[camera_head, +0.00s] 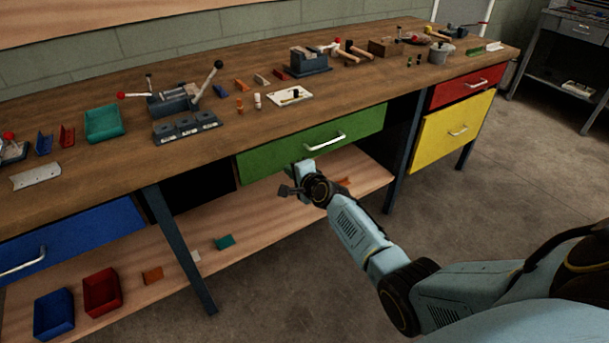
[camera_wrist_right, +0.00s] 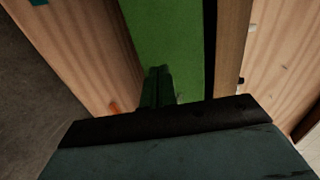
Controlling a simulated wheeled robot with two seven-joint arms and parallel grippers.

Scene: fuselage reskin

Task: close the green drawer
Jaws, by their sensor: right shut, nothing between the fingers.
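The green drawer (camera_head: 270,159) is under the middle of the workbench, with a silver handle (camera_head: 325,141) on its front. Its front lies close under the bench top's edge; I cannot tell whether it is fully flush. In the right wrist view the green front (camera_wrist_right: 165,32) fills the upper middle, with a dark strip between it and the wooden edge. My right gripper (camera_head: 287,189) is by the drawer's lower edge, left of and below the handle. Its fingers (camera_wrist_right: 158,85) are shut and empty, pointing at the green front; contact is unclear. My left gripper is not in view.
A blue drawer (camera_head: 75,240) is at left; red (camera_head: 460,87) and yellow (camera_head: 450,132) drawers are at right. A lower shelf (camera_head: 255,230) runs beneath, with bins at its left. Bench legs (camera_head: 180,250) flank the middle bay. Tools and trays line the bench top.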

